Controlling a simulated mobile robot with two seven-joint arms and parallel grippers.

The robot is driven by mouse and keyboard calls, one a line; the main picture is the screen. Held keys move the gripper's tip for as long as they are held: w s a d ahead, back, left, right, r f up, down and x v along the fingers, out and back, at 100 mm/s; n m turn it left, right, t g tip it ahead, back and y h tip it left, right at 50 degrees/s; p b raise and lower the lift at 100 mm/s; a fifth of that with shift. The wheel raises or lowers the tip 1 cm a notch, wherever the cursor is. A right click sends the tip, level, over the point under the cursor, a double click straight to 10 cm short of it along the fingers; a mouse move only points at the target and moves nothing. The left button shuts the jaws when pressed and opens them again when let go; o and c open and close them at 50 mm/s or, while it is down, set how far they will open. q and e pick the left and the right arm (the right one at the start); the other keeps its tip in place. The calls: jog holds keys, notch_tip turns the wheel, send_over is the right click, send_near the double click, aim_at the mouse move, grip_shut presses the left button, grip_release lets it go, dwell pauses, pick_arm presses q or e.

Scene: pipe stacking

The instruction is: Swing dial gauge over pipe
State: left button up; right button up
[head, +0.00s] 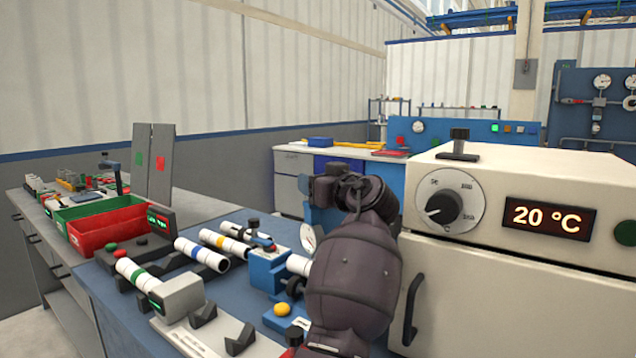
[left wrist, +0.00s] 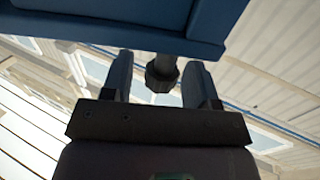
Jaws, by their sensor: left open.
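The dial gauge (head: 308,237) shows its white round face beside my arm, and part of its stand is hidden. A short white pipe end (head: 298,265) lies just below it, by a blue fixture (head: 265,270). My left gripper (head: 335,188) is at the blue post behind the gauge; my own wrist hides its fingers there. In the left wrist view my left gripper (left wrist: 161,82) is open, with a finger on each side of a dark knob (left wrist: 162,76) under a blue part (left wrist: 130,30). I cannot tell whether the fingers touch the knob. My right gripper is not in view.
White pipes with a blue band (head: 203,253), a yellow band (head: 224,243) and a green band (head: 138,275) lie on the blue bench. A red bin (head: 104,228) stands behind them. A large oven (head: 520,280) reading 20 °C closes off the right side.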

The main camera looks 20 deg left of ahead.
pick_arm(q)
jog(key=shift+r, duration=0.1)
jog(key=shift+r, duration=0.35)
notch_tip(320, 180, up, 19)
jog(key=p, duration=0.3)
jog(key=shift+p, duration=0.4)
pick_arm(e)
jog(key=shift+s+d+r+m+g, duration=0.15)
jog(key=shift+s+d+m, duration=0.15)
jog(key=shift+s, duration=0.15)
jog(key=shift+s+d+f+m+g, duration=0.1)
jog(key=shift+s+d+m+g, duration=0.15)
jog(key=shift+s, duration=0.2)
pick_arm(q)
jog(key=shift+c, duration=0.2)
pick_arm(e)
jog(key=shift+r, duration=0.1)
